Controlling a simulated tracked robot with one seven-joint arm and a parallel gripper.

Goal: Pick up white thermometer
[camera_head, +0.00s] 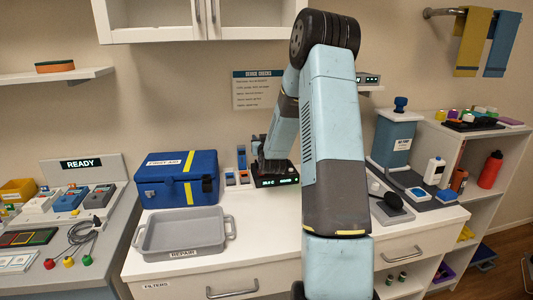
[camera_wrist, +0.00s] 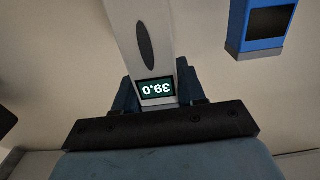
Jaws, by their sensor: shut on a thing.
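The white thermometer (camera_wrist: 126,22) shows in the wrist view, with a grey oval button and a dark display upside down, apparently reading 39.0. My gripper (camera_wrist: 159,97) is shut on it, with a dark blue finger on each side of its display end. Its far end runs out of the top of the picture. In the head view my gripper (camera_head: 262,158) is at the back of the white counter, and I cannot make out the thermometer there.
A black device with a green display (camera_head: 280,181) sits beside my gripper. A blue item with a dark screen (camera_wrist: 262,28) is to the right in the wrist view. A blue first aid box (camera_head: 163,181) and an empty grey tray (camera_head: 147,239) stand left on the counter.

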